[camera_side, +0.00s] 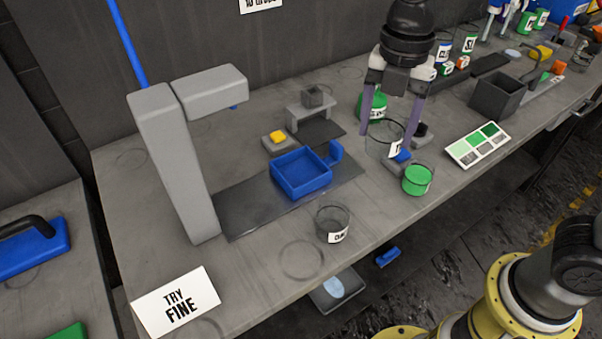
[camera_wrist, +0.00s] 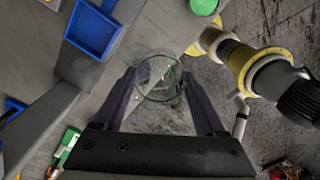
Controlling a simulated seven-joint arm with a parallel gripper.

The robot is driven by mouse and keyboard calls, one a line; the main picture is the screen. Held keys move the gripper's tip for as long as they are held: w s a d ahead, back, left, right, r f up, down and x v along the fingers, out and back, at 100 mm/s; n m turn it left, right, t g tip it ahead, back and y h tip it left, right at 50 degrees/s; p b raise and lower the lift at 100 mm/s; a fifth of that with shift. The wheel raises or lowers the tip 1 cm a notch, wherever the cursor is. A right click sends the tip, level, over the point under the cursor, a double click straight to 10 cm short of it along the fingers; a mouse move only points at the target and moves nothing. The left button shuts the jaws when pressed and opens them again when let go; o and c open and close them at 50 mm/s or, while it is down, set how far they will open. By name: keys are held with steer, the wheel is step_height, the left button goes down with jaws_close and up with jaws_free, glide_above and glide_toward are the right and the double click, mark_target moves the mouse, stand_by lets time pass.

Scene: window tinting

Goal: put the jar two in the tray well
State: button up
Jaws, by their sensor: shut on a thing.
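My gripper (camera_side: 389,126) is shut on a clear, empty-looking jar (camera_side: 384,143) with a white label starting with "T". I take it to be jar two. It is upright and appears held above the bench, right of the blue tray. In the wrist view the jar (camera_wrist: 158,88) sits between both fingers (camera_wrist: 158,74). The blue square tray (camera_side: 303,190) has an open, empty-looking well and lies on a dark mat. It also shows at upper left in the wrist view (camera_wrist: 93,32). The jar is apart from the tray.
Another clear labelled jar (camera_side: 332,222) stands in front of the tray. A green jar (camera_side: 417,180) is close below my gripper, and a larger green container (camera_side: 372,107) is behind it. A grey post with an overhanging arm (camera_side: 172,165) stands left of the tray.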

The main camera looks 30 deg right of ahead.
steer(key=w+a+f, duration=0.5)
steer(key=w, duration=0.4)
glide_toward(300, 175)
steer(key=shift+s+d, duration=0.3)
steer(key=shift+s, duration=0.3)
steer(key=shift+w+a+f, duration=0.2)
steer(key=shift+w+f, duration=0.25)
steer(key=shift+f, duration=0.1)
steer(key=shift+w+f, duration=0.15)
steer(key=shift+f, duration=1.6)
steer(key=shift+f, duration=0.2)
steer(key=o, duration=1.1)
steer(key=shift+r, duration=0.15)
step_height(300, 175, up, 12)
steer(key=shift+r, duration=0.1)
